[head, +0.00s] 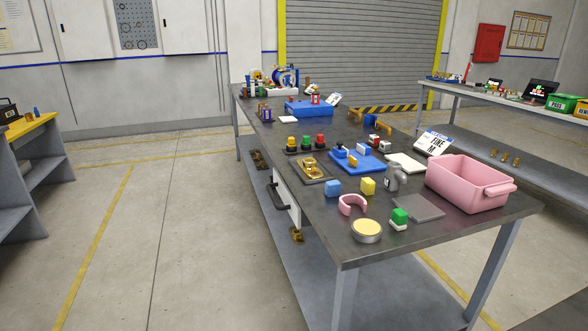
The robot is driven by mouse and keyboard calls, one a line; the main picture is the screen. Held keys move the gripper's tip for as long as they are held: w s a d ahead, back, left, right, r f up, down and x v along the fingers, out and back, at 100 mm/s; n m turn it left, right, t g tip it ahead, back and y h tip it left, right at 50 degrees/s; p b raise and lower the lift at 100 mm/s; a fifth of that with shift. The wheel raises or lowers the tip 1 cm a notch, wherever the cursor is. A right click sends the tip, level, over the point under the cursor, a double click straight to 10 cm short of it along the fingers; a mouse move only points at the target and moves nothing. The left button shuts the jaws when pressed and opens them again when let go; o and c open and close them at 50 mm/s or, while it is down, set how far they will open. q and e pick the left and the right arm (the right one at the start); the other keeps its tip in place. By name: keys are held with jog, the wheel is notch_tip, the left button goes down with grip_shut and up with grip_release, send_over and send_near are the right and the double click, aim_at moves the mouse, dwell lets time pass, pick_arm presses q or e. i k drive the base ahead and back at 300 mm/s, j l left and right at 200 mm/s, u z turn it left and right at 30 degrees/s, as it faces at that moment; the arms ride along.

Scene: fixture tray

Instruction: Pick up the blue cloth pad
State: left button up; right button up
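A small light-blue block-like piece (332,188) sits near the left edge of the dark workbench (318,222). It may be the blue cloth pad, but it is too small to tell what it is made of. A flat blue fixture tray (372,165) with small parts on it lies behind it, and another blue tray (308,109) lies farther back. Neither of my grippers is in view, and nothing touches the light-blue piece from above.
A yellow block (368,186), a pink curved piece (352,204), a grey bottle (393,178) and a round yellow-topped tin (366,231) are near the light-blue piece. A pink bin (468,182) stands at the right. The bench's near left corner is clear.

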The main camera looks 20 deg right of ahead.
aim_at(333, 189)
jog(key=i+z, duration=0.25)
jog(key=i, duration=0.2)
jog(key=i+j+z, duration=0.2)
jog(key=i, duration=0.2)
jog(key=i+j+z, duration=0.25)
jog(key=i, duration=0.15)
